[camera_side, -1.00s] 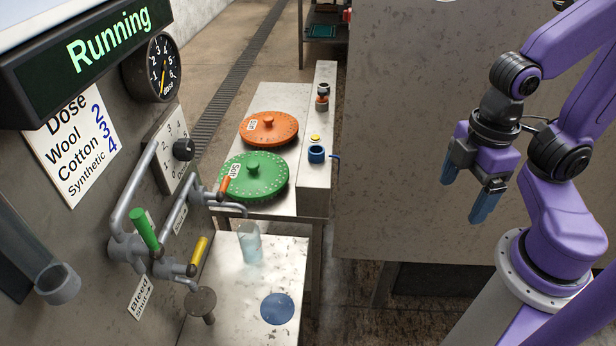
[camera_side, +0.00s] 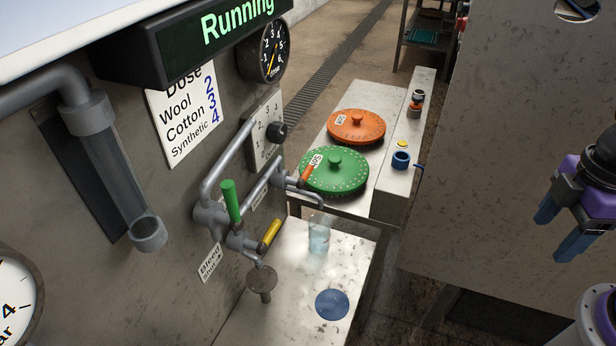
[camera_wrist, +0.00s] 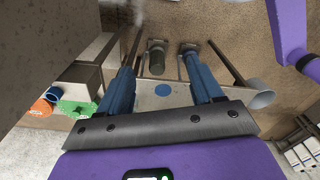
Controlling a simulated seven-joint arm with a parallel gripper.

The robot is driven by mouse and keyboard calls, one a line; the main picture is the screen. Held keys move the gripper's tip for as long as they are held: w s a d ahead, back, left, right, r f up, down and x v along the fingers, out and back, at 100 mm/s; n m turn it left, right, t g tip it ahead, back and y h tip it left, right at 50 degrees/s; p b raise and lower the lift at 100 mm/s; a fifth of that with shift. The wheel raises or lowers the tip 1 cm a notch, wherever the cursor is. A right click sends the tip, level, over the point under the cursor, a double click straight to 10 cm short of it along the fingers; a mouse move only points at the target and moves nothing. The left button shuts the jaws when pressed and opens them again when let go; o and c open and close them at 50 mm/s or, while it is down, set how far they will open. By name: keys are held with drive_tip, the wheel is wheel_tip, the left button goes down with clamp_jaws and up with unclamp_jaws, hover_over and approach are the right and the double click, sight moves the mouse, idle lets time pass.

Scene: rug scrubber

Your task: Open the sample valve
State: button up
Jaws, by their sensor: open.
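Grey pipework on the machine panel at left in the side view carries three lever handles. The green handle (camera_side: 231,204) stands nearly upright. The yellow handle (camera_side: 270,234) is tilted, above a "Bleed" label (camera_side: 210,261). The orange handle (camera_side: 306,173) is tilted near a bent spout (camera_side: 316,193), above a clear jar (camera_side: 319,236) on the metal shelf. I cannot read which lever is marked as the sample valve. My gripper (camera_side: 560,229) is at the far right, open and empty, well away from the levers. Its two blue fingers also show apart in the wrist view (camera_wrist: 160,92).
A blue disc (camera_side: 332,304) lies on the shelf (camera_side: 290,290). A dosing knob (camera_side: 277,132), pressure gauge (camera_side: 263,53) and "Running" display (camera_side: 237,27) are on the panel. Open space separates my gripper from the panel.

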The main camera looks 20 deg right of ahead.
drive_tip(key=w+a+f+m+y, duration=0.1)
drive_tip(key=a+m, duration=0.1)
drive_tip(key=a, duration=0.1)
drive_tip(key=w+a+f+m+y, duration=0.1)
drive_tip(key=w+a+m, duration=0.1)
drive_tip(key=a, duration=0.2)
drive_tip(key=w+a+f+m+t+y, duration=0.1)
drive_tip(key=w+a+m, duration=0.1)
drive_tip(key=a, duration=0.2)
drive_tip(key=shift+a+y, duration=0.1)
drive_tip(key=shift+y, duration=0.2)
drive_tip(key=shift+c, duration=1.4)
drive_tip(key=m+t+y, duration=0.2)
drive_tip(key=m+t, duration=1.1)
drive_tip(key=m, duration=0.6)
approach(307, 170)
drive_tip(key=shift+t, duration=0.3)
drive_tip(key=x, duration=0.6)
drive_tip(key=f+x, duration=0.1)
drive_tip(key=x, duration=0.3)
drive_tip(key=shift+s+f, duration=0.1)
drive_tip(key=shift+f, duration=0.05)
drive_tip(key=shift+a, duration=0.1)
clamp_jaws()
